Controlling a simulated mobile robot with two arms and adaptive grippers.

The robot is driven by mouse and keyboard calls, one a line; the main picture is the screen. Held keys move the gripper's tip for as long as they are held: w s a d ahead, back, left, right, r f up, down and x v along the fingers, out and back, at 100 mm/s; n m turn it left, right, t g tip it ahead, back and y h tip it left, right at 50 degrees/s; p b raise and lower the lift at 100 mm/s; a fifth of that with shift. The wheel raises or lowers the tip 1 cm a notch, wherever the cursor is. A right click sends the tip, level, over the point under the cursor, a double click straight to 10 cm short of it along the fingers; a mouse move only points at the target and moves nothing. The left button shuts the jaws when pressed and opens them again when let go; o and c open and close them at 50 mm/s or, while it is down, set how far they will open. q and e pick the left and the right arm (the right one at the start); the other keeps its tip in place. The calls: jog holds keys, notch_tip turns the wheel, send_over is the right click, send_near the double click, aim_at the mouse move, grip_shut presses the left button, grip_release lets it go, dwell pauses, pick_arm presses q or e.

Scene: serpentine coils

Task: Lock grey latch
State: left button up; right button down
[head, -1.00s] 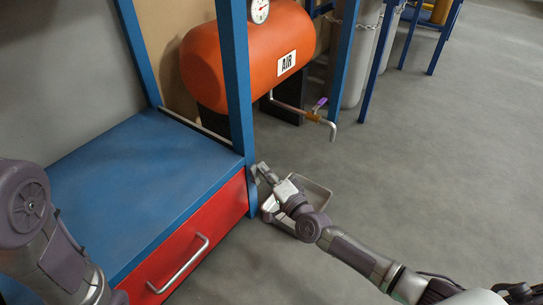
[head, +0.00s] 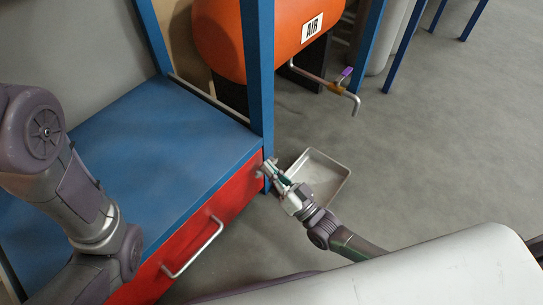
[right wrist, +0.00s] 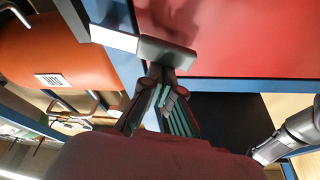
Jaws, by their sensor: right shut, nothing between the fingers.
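The grey latch (right wrist: 165,52) is a smooth, block-like piece in the right wrist view. It lies across the blue frame and the edge of the red drawer front (right wrist: 245,40). In the head view the drawer (head: 212,212) is beneath the blue bench top, and the latch area is largely hidden by my gripper. My right gripper (head: 268,169) is shut and empty at the drawer's right end, by the blue post. In the right wrist view its fingertips (right wrist: 163,72) are at the latch's lower edge, seemingly touching it. My left arm shows at the left, but its gripper is out of view.
The blue post (head: 259,80) rises beside the latch. A metal tray (head: 325,170) lies on the floor behind my right gripper. An orange air tank (head: 225,40) with an outlet pipe (head: 325,82) stands behind. The drawer handle (head: 195,250) sticks out. Open floor lies to the right.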

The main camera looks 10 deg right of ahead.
jog(key=shift+s+a+f+n+g+y+b, duration=0.15)
jog(key=shift+f+n+g+y, duration=0.15)
jog(key=shift+n, duration=0.75)
jog(key=shift+s+a+f+n+g+y+b, duration=0.15)
jog(key=shift+f+n+y, duration=0.3)
jog(key=shift+n, duration=0.55)
jog(key=shift+s+a+f+n+g+y+b, duration=0.15)
jog(key=shift+f+n+g+y, duration=0.15)
jog(key=shift+n, duration=0.75)
jog(key=shift+f+y, duration=0.2)
jog(key=shift+y, duration=0.05)
jog(key=v, duration=1.2)
jog(key=shift+r, duration=0.2)
